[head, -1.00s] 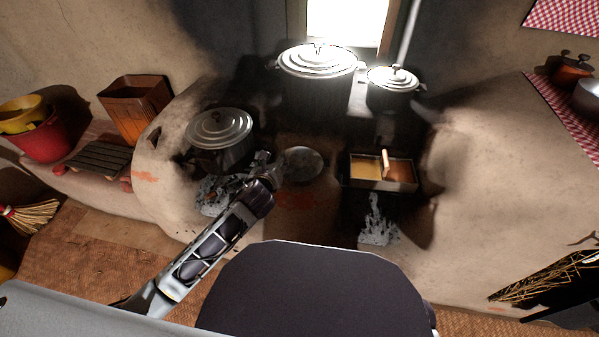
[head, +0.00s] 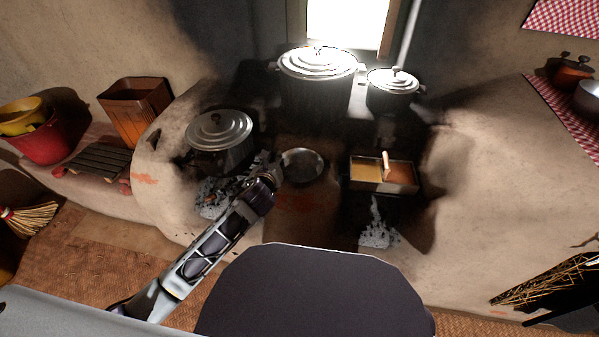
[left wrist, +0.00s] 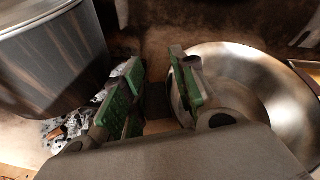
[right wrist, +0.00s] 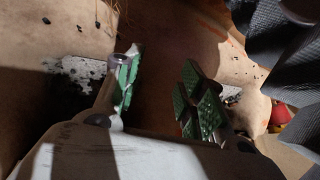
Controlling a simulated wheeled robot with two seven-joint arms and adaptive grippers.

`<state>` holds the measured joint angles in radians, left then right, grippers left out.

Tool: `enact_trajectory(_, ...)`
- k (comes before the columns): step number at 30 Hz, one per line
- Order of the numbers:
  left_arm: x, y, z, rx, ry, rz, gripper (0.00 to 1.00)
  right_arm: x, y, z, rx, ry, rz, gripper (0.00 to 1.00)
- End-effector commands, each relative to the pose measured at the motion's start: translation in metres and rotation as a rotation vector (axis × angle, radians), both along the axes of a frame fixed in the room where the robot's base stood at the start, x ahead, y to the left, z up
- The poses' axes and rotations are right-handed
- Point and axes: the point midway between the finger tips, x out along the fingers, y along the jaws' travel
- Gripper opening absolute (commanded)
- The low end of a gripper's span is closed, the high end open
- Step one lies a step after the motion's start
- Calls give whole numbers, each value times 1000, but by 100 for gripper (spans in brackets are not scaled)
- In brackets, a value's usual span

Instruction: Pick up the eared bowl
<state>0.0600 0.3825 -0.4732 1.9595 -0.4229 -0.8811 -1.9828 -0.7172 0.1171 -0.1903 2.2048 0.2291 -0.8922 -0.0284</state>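The eared bowl appears to be the shallow round metal bowl (head: 304,164) on the hearth ledge, between the lidded pot on the left and the divided box. It also shows at the right of the left wrist view (left wrist: 265,85). My left gripper (head: 272,170) is at the bowl's left side. In the left wrist view its green-padded fingers (left wrist: 157,90) are apart, with nothing seen between them. The right-hand finger overlaps the bowl's left rim; I cannot tell whether it touches. My right gripper (right wrist: 162,88) is open and empty, and is not seen in the head view.
A lidded pot (head: 220,145) stands close left of my left gripper. A divided box (head: 383,173) with a pale handle sits right of the bowl. Two lidded pots (head: 318,85) (head: 393,88) stand behind. Ash (head: 215,198) lies in the left hearth opening.

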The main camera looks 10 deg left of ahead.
Motion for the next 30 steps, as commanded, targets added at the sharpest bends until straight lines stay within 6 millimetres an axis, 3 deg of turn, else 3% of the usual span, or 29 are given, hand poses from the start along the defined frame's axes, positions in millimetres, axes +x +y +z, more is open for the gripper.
enact_trajectory(1, 0, 0, -1, 1, 2, 0, 15, 0, 0, 0, 0, 0, 0, 40)
enact_trajectory(5, 0, 0, -1, 1, 3, 1, 0, 0, 0, 0, 0, 0, 0, 40)
enact_trajectory(20, 0, 1, 6, 2, 3, 0, 0, -2, -1, 6, -11, 12, 7, 40)
enact_trajectory(30, 0, 0, 38, 1, 0, 1, 0, 0, -6, 44, -59, 52, 35, 40)
